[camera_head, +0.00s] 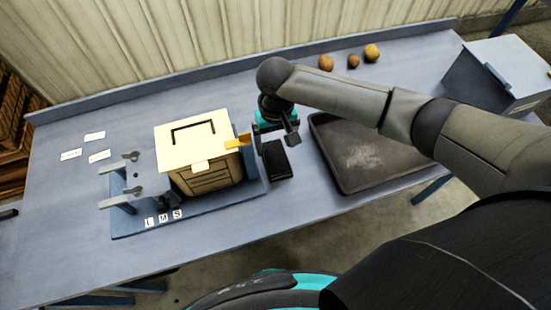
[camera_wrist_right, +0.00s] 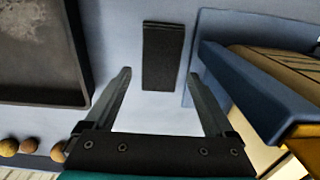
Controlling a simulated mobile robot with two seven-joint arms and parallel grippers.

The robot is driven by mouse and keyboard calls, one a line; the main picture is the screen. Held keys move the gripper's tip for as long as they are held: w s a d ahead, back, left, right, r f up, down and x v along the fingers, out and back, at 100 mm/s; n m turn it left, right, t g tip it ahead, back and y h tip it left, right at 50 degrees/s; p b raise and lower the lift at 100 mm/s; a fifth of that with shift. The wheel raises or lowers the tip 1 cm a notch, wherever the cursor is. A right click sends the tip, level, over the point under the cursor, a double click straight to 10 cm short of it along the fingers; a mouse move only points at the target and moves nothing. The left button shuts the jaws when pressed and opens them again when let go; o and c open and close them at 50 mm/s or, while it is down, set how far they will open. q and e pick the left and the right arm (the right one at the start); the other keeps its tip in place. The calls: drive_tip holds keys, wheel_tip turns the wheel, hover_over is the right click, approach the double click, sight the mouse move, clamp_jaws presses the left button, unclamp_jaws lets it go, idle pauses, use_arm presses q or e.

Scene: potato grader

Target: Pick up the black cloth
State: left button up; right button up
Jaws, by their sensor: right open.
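The black cloth (camera_head: 276,160) is a folded dark rectangle lying flat on the blue-grey table, between the cream box and the dark tray. In the right wrist view the cloth (camera_wrist_right: 163,56) lies just beyond the fingertips, roughly centred between them, with table showing on both sides. My right gripper (camera_head: 275,140) is above the table close to the cloth in the head view. In the right wrist view the right gripper (camera_wrist_right: 160,75) has its two fingers wide apart with nothing between them. My left gripper is not in view.
A dark shallow tray (camera_head: 335,158) lies right of the cloth. A cream box (camera_head: 190,150) with a yellow tab (camera_head: 238,141) stands on a blue base (camera_head: 128,227) to the left. Several potatoes (camera_head: 353,61) lie at the back. A blue-grey bin (camera_head: 515,65) stands at the right.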

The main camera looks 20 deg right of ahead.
sight(276, 156)
drive_tip(key=shift+f, duration=0.6)
wheel_tip(276, 156, down, 5)
drive_tip(key=shift+s+a+r+b, duration=0.1)
drive_tip(key=shift+b, duration=0.45)
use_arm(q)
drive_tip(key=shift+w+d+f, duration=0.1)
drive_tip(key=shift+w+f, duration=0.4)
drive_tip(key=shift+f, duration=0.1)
use_arm(e)
drive_tip(key=shift+c, duration=0.3)
drive_tip(key=c, duration=1)
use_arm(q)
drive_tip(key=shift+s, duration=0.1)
use_arm(e)
drive_tip(key=shift+r, duration=0.1)
use_arm(q)
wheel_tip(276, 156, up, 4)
drive_tip(key=p, duration=0.3)
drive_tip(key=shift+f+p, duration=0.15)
drive_tip(key=shift+p, duration=0.2)
use_arm(e)
wheel_tip(276, 156, up, 20)
drive_tip(key=shift+f, duration=0.1)
